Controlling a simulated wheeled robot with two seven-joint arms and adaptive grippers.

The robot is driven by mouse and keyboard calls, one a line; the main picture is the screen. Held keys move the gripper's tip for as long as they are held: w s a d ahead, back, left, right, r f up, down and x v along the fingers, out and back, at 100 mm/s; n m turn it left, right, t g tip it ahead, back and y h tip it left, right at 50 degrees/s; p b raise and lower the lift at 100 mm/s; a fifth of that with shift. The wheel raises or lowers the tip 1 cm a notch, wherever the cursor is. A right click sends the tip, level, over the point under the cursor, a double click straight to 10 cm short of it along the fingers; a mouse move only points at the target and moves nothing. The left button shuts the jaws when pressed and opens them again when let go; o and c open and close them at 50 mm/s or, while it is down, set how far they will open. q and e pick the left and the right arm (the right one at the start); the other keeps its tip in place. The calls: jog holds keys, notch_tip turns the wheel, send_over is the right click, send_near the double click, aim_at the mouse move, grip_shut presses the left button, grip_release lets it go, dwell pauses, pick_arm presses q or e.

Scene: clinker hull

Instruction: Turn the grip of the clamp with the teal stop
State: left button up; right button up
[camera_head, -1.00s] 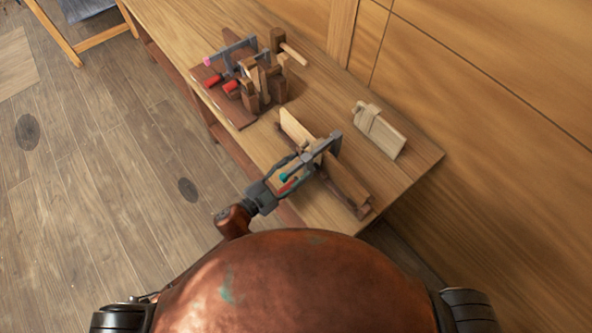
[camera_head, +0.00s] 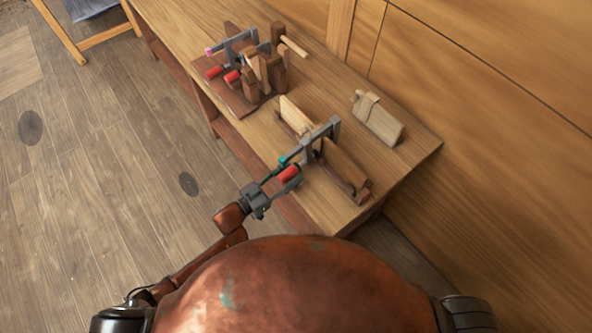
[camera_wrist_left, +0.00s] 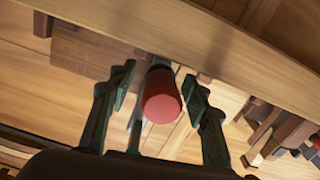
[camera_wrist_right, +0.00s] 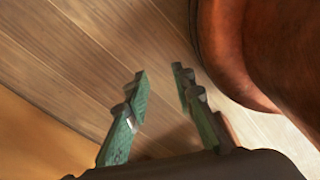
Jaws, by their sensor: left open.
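The clamp with the teal stop (camera_head: 284,160) sits across the wooden plank assembly (camera_head: 338,165) near the front edge of the bench. Its grey bar (camera_head: 318,136) shows, and its red grip (camera_head: 289,174) points toward me. My left gripper (camera_head: 277,181) is open at the red grip. In the left wrist view the red grip (camera_wrist_left: 161,96) lies between the two open fingers, with a gap on both sides. The teal stop is not clear in that view. My right gripper (camera_wrist_right: 160,95) is open and empty over the floor, seen only in its own wrist view.
Another rack (camera_head: 236,98) with a grey clamp, a pink stop, red grips and a mallet stands further left on the bench (camera_head: 305,195). A pale wooden block with a band (camera_head: 377,119) lies at the back right. A panelled wall stands behind.

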aim_at(296, 170)
pick_arm(q)
jog(key=shift+x, duration=1.15)
jog(key=shift+w+d, duration=0.2)
jog(key=shift+w, duration=0.05)
jog(key=shift+d, duration=0.1)
jog(key=c, duration=1.1)
jog(key=shift+c, duration=0.5)
jog(key=shift+m, duration=0.3)
pick_arm(e)
jog(key=shift+w+r, duration=0.1)
jog(key=shift+w, duration=0.65)
